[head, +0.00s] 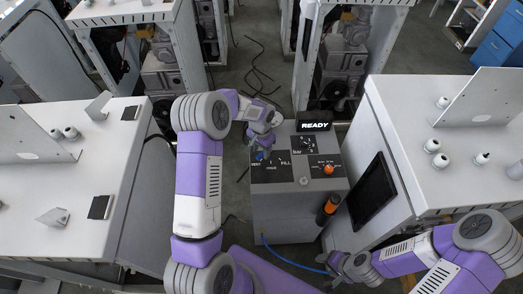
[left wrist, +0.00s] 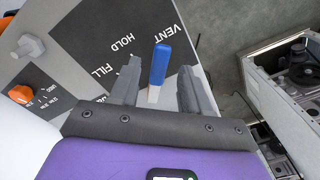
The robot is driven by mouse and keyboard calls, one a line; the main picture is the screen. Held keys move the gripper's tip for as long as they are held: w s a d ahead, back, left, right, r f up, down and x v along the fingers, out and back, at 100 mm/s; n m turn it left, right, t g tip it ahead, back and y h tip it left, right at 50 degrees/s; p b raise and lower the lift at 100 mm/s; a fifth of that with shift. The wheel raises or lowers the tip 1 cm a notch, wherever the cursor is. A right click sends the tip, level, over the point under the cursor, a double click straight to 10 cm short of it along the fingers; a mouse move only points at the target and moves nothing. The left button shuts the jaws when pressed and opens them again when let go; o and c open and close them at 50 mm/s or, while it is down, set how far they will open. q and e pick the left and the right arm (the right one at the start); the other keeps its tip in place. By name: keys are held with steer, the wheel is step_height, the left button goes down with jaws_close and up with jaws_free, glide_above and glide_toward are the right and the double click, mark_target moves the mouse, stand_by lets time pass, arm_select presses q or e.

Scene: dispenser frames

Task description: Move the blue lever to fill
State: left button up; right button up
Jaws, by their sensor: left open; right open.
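The blue lever (left wrist: 161,62) stands on the dark panel of the grey dispenser (head: 284,213), beside the printed word VENT. HOLD and FILL are printed further along. It also shows in the head view as a small blue spot (head: 260,156), partly covered by my gripper. My left gripper (left wrist: 158,84) is open, with one finger on each side of the lever; a gap shows on both sides. In the head view my left gripper (head: 261,143) is over the panel's left part. My right gripper (head: 338,264) is open and empty, low beside the dispenser.
An orange knob (head: 328,169) and a gauge (head: 307,143) are on the panel. An orange-topped cylinder (head: 328,208) is on the dispenser's right side. White benches stand left (head: 128,170) and right (head: 400,100), and a blue hose (head: 290,262) runs in front.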

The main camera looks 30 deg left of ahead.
arm_select(q)
steer(key=shift+w+f, duration=0.1)
steer(key=shift+f, duration=0.55)
jaws_close()
